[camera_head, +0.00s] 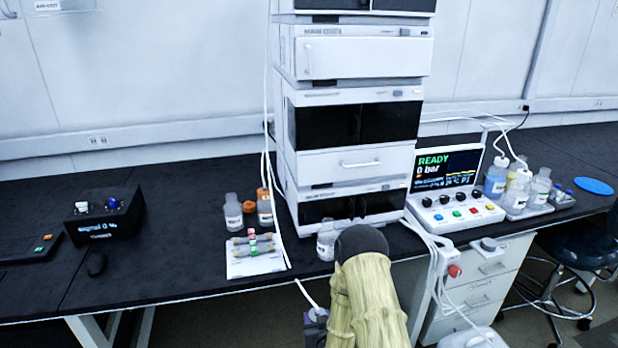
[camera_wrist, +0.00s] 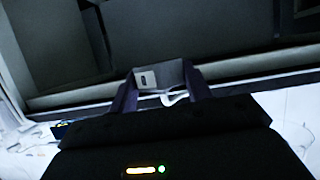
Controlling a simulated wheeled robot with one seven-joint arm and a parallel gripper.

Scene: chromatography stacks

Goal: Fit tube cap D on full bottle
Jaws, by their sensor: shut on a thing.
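In the wrist view, my gripper (camera_wrist: 161,84) is shut on a small grey piece with a pale label, which I take to be tube cap D (camera_wrist: 158,75). A white tube curls just below it. The label's letter is too small to read. In the head view my arm hides the gripper and the cap. A clear bottle (camera_head: 327,240) with a pale label stands just left of my arm, in front of the stack. Two more bottles, one clear (camera_head: 233,212) and one with an orange cap (camera_head: 264,207), stand further left. I cannot tell which bottle is the full one.
The chromatography stack (camera_head: 352,165) rises behind my arm. A control panel (camera_head: 455,212) reads READY, 0 bar. A tray (camera_head: 530,210) of bottles with tubes stands at the right. A white plate with columns (camera_head: 258,268) lies left of my arm. White tubes hang over the front edge.

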